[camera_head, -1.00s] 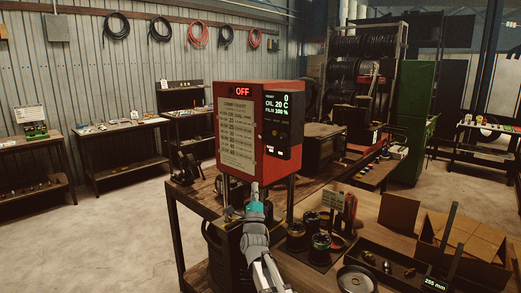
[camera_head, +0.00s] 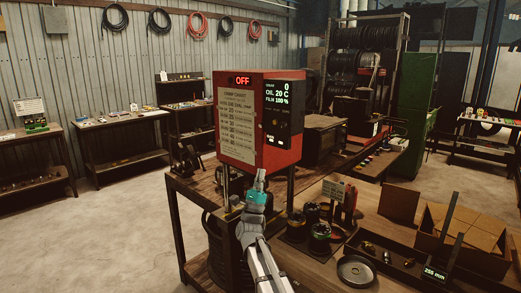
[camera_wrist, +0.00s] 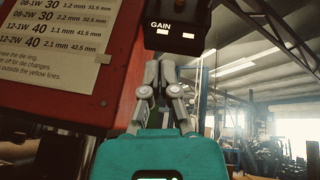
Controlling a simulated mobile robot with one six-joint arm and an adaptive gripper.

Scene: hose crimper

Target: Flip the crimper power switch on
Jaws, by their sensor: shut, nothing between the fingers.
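The crimper is a red box (camera_head: 236,152) with a lit red OFF sign (camera_head: 243,80) on its front and a chart below it. A black control panel (camera_head: 283,118) covers its right-hand face, with a lit readout at the top and small controls below. I cannot make out which control is the power switch. In the wrist view the lower end of the panel (camera_wrist: 178,22) shows a GAIN label above two small white marks. My gripper (camera_head: 261,173) is shut and empty, pointing up just below the panel; its fingertips (camera_wrist: 160,66) appear apart from it.
Free floor lies to the left.

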